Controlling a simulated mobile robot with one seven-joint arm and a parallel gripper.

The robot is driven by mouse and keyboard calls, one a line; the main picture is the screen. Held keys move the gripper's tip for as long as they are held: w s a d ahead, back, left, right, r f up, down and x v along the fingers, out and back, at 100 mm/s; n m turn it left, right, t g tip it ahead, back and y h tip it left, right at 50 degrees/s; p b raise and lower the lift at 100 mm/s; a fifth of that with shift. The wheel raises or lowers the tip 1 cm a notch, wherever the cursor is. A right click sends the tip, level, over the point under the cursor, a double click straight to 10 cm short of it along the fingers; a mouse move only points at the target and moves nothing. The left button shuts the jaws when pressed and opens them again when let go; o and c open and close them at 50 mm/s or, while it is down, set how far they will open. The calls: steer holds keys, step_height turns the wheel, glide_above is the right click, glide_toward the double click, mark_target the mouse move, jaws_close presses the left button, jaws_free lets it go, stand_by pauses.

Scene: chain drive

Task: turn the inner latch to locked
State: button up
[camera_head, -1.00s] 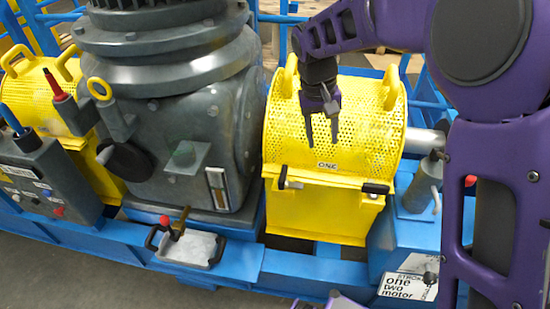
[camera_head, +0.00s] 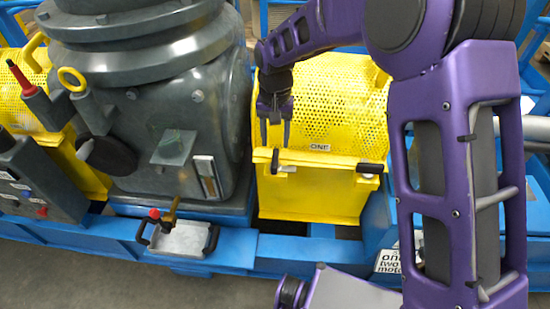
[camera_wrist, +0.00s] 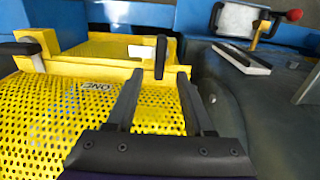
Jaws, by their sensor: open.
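A yellow perforated guard marked ONE (camera_head: 330,110) has two latches on its front ledge. The left latch (camera_head: 275,160), on the side by the grey gearbox, has its black handle pointing across the ledge; in the wrist view this latch (camera_wrist: 160,58) stands at the right. The other latch (camera_head: 370,168) has its black handle lying along the ledge; it also shows in the wrist view (camera_wrist: 18,48). My gripper (camera_head: 275,144) is open and empty, pointing down just above and behind the left latch. In the wrist view its fingers (camera_wrist: 160,80) are apart, with the handle just beyond them. I cannot see contact.
The grey gearbox (camera_head: 180,125) stands close to the left of my gripper. A tray with a red-knobbed lever (camera_head: 185,238) sits on the blue frame (camera_head: 240,250) at front left. A second yellow guard (camera_head: 75,165) is at far left. The space above the front ledge is open.

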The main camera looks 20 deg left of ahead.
mark_target(275, 157)
step_height(275, 157, down, 8)
steer(key=shift+r, duration=0.2)
jaws_close()
stand_by(0.4)
